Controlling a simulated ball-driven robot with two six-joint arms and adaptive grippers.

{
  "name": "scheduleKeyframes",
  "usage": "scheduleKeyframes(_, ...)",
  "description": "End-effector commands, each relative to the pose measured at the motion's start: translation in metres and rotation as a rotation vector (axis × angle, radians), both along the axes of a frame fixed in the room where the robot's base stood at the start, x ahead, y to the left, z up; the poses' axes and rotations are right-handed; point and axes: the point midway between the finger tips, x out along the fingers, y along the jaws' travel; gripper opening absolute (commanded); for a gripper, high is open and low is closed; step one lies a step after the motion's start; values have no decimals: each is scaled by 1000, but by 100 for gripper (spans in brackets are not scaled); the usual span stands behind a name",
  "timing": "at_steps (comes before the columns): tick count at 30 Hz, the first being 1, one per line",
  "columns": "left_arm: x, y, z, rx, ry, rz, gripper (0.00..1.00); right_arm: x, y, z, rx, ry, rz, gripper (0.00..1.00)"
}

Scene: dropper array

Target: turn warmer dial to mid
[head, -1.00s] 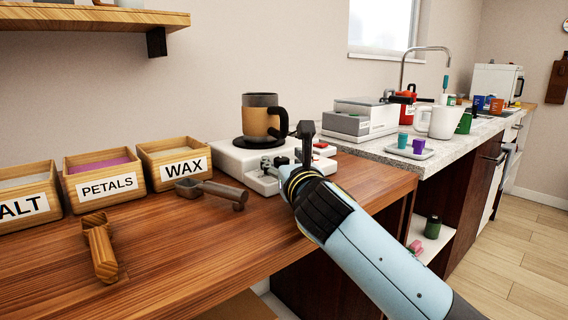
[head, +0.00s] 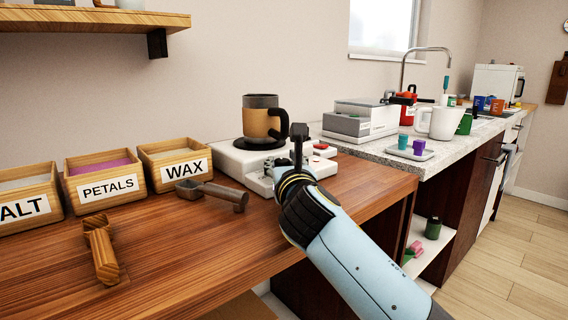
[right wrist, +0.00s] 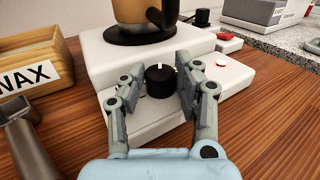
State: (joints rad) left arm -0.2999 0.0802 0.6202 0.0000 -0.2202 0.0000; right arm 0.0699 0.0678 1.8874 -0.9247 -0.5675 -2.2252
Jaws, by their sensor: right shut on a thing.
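The warmer (head: 232,160) is a white box on the wooden counter, with a mug (head: 262,118) on its dark round plate. Its black dial (right wrist: 160,84) has a white mark pointing to the far side, toward the mug, in the right wrist view. My right gripper (right wrist: 160,75) has one finger on each side of the dial and is shut on it. In the head view the right gripper (head: 280,168) is at the warmer's front, and the dial is hard to make out there. My left gripper is not in view.
A metal scoop (head: 212,192) and labelled wooden bins, including the wax bin (head: 176,179), stand to the left. A wooden tool (head: 102,250) lies on the counter.

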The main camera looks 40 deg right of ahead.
Motion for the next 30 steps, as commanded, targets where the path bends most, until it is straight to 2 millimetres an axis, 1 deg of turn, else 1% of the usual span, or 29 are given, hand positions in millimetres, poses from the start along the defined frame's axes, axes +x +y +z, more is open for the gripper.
scheduleKeyframes(3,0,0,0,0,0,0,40,0,0,0,1,0,1,0)
scheduleKeyframes(4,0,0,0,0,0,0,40,0,0,0,1,0,1,34)
scheduleKeyframes(9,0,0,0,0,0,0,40,0,0,0,1,0,1,55)
scheduleKeyframes(16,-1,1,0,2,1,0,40,0,0,0,0,0,1,55)
scheduleKeyframes(19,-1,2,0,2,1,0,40,-6,3,-1,1,0,2,55)
scheduleKeyframes(22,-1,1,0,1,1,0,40,-19,9,-1,2,1,2,55)
scheduleKeyframes(27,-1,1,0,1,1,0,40,-47,22,-2,4,1,1,55)
scheduleKeyframes(30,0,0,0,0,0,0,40,-59,28,-2,3,2,1,55)
